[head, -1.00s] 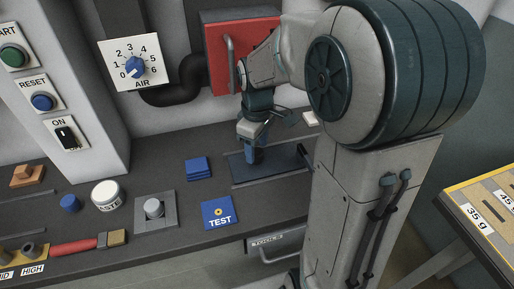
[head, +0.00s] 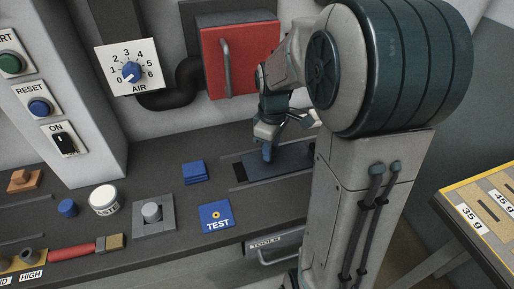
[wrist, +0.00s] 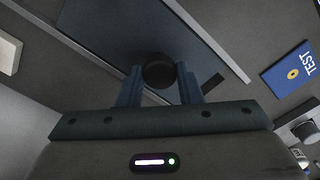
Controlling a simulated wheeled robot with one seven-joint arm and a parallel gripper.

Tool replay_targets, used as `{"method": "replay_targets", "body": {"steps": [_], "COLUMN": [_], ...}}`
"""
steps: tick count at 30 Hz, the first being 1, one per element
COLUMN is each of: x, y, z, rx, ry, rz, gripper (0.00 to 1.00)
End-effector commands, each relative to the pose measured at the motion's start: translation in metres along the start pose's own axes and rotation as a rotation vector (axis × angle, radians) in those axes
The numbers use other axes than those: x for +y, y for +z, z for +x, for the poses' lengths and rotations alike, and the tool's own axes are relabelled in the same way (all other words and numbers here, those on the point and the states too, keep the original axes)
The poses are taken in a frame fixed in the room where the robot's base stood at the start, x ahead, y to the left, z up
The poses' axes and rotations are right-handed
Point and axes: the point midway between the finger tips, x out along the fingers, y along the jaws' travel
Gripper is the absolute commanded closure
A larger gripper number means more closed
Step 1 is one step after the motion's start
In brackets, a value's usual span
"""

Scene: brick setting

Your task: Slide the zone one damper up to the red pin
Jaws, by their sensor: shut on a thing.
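The damper is a dark blue-grey plate (head: 287,164) lying between two thin rails (head: 262,183) on the bench; it fills much of the upper wrist view (wrist: 125,30). A round black knob (wrist: 158,66) stands on it. My gripper (head: 268,156) points down over the plate; in the wrist view my gripper (wrist: 159,80) has its blue fingers on both sides of the knob, shut on it. A dark strip of open slot (head: 239,171) shows left of the plate. The plate's right end is hidden behind my arm in the head view. I cannot make out a red pin or a zone label.
A red door (head: 243,58) with a grey handle is on the wall behind. A white block (wrist: 9,52) sits beyond the far rail.

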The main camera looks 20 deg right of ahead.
Motion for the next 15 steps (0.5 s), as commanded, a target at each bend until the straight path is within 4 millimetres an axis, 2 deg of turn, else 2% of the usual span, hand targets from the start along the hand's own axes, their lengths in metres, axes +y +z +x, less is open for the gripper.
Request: {"method": "replay_targets", "body": {"steps": [3,11,12,14,15], "x": [0.0076,0.008,0.008,0.0079,0.0078], "y": [0.0068,0.007,0.0069,0.0069,0.0069], "z": [-0.0012,-0.001,-0.001,-0.001,-0.0009], "rx": [0.001,0.002,0.002,0.002,0.002], "ry": [0.002,0.003,0.003,0.003,0.003], "rz": [0.001,0.0,0.0,0.0,0.0], "gripper": [1.0,1.0,0.6,0.46,0.46]}}
